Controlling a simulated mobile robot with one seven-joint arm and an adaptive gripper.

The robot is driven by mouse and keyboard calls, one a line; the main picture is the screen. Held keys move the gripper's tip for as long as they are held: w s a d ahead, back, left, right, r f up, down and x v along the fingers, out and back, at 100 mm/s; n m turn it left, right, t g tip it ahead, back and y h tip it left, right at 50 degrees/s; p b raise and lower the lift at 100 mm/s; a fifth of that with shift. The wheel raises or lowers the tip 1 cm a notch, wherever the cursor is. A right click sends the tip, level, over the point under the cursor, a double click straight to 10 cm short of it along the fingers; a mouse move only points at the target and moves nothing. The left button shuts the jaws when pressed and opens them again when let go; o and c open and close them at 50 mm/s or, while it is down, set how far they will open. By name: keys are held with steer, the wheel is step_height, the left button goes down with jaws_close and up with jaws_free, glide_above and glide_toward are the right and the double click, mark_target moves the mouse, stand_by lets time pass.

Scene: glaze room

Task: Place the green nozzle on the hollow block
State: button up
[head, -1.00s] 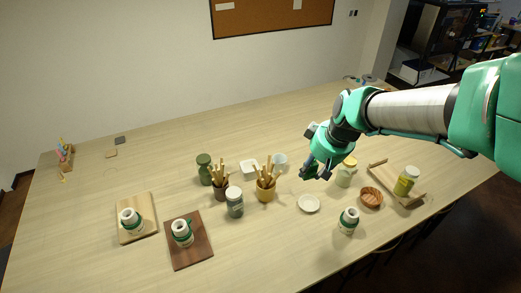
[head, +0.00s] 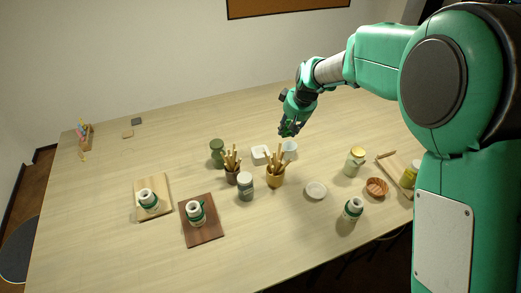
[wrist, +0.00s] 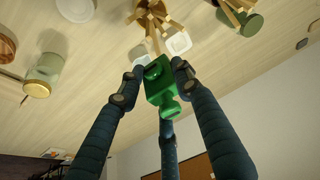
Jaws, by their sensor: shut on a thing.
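My gripper (head: 288,130) is over the back middle of the table in the head view, just behind the white cup (head: 289,149). In the wrist view its fingers are closed around the green nozzle (wrist: 160,88), a glossy green piece with a boxy body and a narrower round end. The nozzle is mostly hidden in the head view. I cannot surely pick out the hollow block; a small white square-rimmed piece (head: 260,158) stands left of the cup, near the gripper.
Two tool pots, the yellow one (head: 275,176) and the brown one (head: 232,175), stand in front with upright sticks. A grey jar (head: 246,187), green vase (head: 217,153) and white saucer (head: 316,190) are nearby. Bottles stand on two boards at left.

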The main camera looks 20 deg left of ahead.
steer(key=w+a+f+p, duration=0.4)
steer(key=w+a+f, duration=0.2)
steer(key=a+f, duration=0.6)
steer(key=shift+a+f, duration=0.25)
steer(key=shift+a, duration=0.15)
steer(key=shift+w, duration=0.1)
steer(key=p, duration=0.1)
glide_toward(261, 153)
steer(key=shift+w+a+f, duration=0.3)
steer(key=shift+w+a, duration=0.2)
steer(key=shift+f+p, duration=0.5)
steer(key=shift+f, duration=1.35)
steer(key=shift+f, duration=0.2)
